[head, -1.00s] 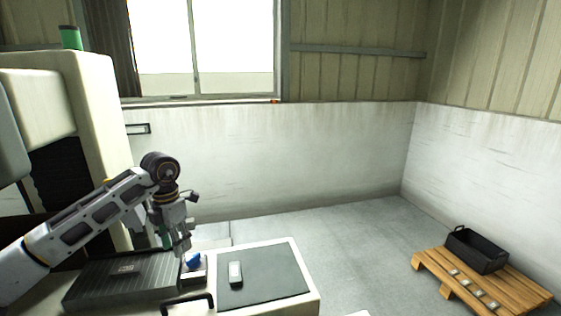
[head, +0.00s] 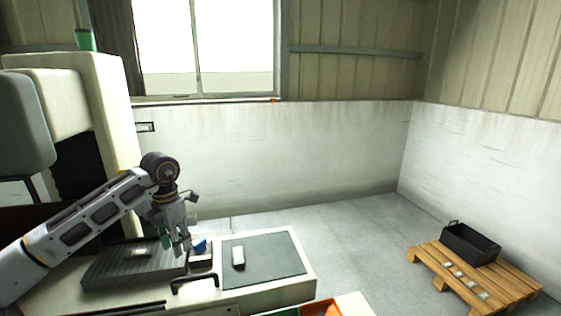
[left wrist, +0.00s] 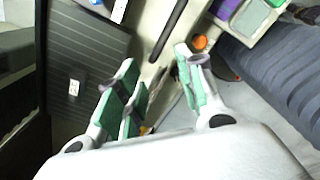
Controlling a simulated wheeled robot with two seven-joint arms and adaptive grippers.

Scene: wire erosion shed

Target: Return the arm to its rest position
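My left arm comes in from the left in the head view. Its gripper (head: 176,244) points down above the worktable (head: 295,262), beside the blue object (head: 200,246). In the left wrist view the green-padded fingers of this gripper (left wrist: 160,88) are spread apart, with nothing held between them. My right gripper is not in view.
A ribbed dark plate (head: 125,263), a black handle (head: 193,280) and a dark mat (head: 270,262) with a pale block (head: 238,257) are on the worktable. Green and orange bins (head: 328,307) stand in front. A pallet (head: 440,268) carries a black crate (head: 470,246).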

